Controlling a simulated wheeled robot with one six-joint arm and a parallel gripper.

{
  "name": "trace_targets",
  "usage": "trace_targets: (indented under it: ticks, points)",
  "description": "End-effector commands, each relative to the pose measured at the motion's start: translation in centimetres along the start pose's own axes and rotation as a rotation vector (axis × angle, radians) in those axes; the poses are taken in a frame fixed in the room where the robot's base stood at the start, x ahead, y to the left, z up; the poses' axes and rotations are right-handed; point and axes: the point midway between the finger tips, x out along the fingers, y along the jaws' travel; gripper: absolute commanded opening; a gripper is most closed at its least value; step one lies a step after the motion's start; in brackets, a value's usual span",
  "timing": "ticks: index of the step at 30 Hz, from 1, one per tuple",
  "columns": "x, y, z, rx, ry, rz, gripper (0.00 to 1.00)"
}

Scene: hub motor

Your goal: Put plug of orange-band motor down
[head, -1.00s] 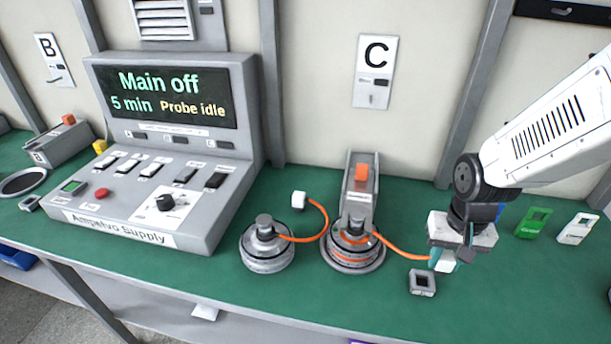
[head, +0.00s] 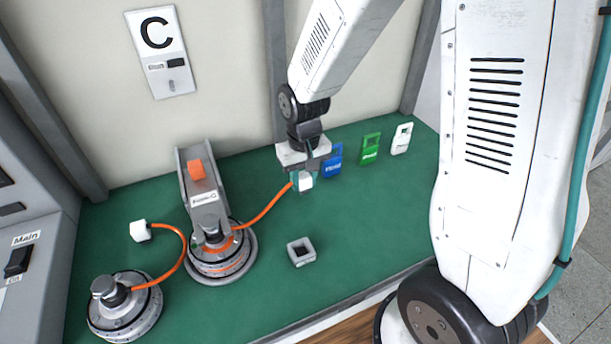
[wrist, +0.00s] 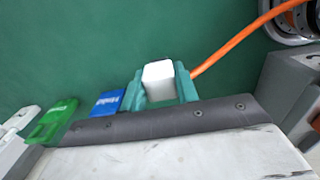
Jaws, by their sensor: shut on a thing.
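The orange-band motor (head: 220,259) sits in the round mount in front of the grey clamp block. Its orange cable (head: 265,207) runs right to a white plug (head: 306,182). My gripper (head: 304,180) is shut on that plug, over the green bench. In the wrist view the white plug (wrist: 159,81) sits between the teal fingertips (wrist: 160,88). I cannot tell whether the plug touches the bench. A grey square socket (head: 301,251) lies on the bench in front of my gripper.
A second motor (head: 124,306) stands at left, its white plug (head: 140,231) lying loose behind it. Blue (head: 333,161), green (head: 370,148) and white (head: 401,139) tags lie right of my gripper. The bench between socket and tags is clear.

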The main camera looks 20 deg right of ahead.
Motion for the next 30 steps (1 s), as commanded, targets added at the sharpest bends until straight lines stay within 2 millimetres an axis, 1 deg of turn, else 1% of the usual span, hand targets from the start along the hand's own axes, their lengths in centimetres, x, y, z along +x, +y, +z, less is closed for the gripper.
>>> trace_targets:
  ticks: [5,9,12,22,23,24,25,30]
  points:
    - [0.1,1.0,-0.6,0.010,0.001,0.000,0.03]
    - [2.8,1.0,-0.4,0.010,-0.004,0.000,0.03]
    - [3.6,1.4,-0.5,0.016,-0.001,0.000,0.03]
    - [3.9,1.4,-0.5,0.016,-0.001,0.000,0.03]
    - [4.0,1.4,-0.5,0.016,0.000,0.000,0.33]
    - [3.9,1.4,-0.5,0.016,0.000,0.000,0.44]
    - [3.9,1.4,-0.5,0.015,0.000,0.000,0.52]
    - [3.9,1.3,-0.5,0.014,0.000,0.000,0.52]
